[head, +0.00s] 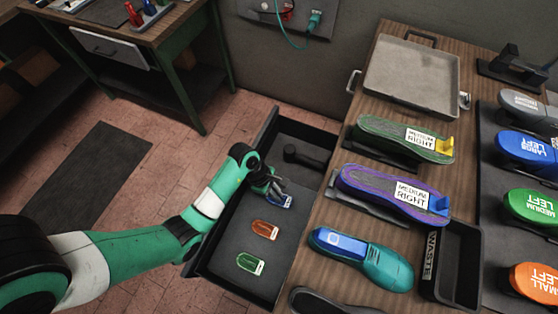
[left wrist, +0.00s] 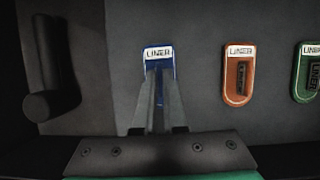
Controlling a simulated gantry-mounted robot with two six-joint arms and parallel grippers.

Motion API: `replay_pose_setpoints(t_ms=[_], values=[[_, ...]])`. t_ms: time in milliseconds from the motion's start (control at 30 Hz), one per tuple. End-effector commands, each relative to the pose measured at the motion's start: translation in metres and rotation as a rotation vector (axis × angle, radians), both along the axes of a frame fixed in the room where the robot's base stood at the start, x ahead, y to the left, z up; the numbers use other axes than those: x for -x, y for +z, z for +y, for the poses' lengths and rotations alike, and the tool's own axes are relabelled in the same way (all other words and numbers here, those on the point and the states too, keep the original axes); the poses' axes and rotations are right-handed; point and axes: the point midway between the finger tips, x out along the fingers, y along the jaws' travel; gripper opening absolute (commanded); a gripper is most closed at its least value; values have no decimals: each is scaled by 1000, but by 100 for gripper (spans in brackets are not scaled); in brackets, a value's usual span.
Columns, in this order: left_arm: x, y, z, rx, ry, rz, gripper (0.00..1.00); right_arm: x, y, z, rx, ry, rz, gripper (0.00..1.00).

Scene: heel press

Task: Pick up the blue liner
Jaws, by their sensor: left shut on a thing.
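The blue liner (head: 284,201) lies in the open drawer, in the compartment with the other liners. My left gripper (head: 272,190) reaches down into the drawer and is shut on the blue liner. In the left wrist view the blue liner (left wrist: 159,57) shows its white label end beyond the fingertips (left wrist: 158,78); the fingers hide much of the rest. I cannot tell whether it is lifted off the drawer floor. My right gripper is not in view.
An orange liner (head: 265,230) and a green liner (head: 250,263) lie in the same drawer. A dark handle-like object (head: 304,157) lies at its far end. The bench to the right holds shoe forms, an empty tray (head: 412,75) and a waste bin (head: 430,262).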

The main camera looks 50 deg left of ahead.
Motion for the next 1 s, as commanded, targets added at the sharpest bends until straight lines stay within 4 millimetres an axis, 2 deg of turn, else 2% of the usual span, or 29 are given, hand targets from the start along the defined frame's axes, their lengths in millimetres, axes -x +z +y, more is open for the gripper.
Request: replay_pose_setpoints(t_ms=[267, 367, 467, 700, 800, 867, 900, 1000], values=[[0, 8, 0, 0, 0, -1, 0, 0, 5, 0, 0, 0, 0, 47], [-1, 20, 0, 0, 0, -1, 0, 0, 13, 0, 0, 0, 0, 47], [0, 40, 0, 0, 1, -3, 0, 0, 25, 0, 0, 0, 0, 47], [54, 104, 8, -1, 4, -3, 0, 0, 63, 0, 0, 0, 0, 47], [86, 111, 12, 2, 7, 1, 0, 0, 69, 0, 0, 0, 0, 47], [101, 118, 14, 2, 7, 1, 0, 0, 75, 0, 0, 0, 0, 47], [110, 125, 15, 2, 6, 3, 0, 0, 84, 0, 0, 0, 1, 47], [126, 130, 18, 3, 5, 2, 0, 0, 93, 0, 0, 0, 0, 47]])
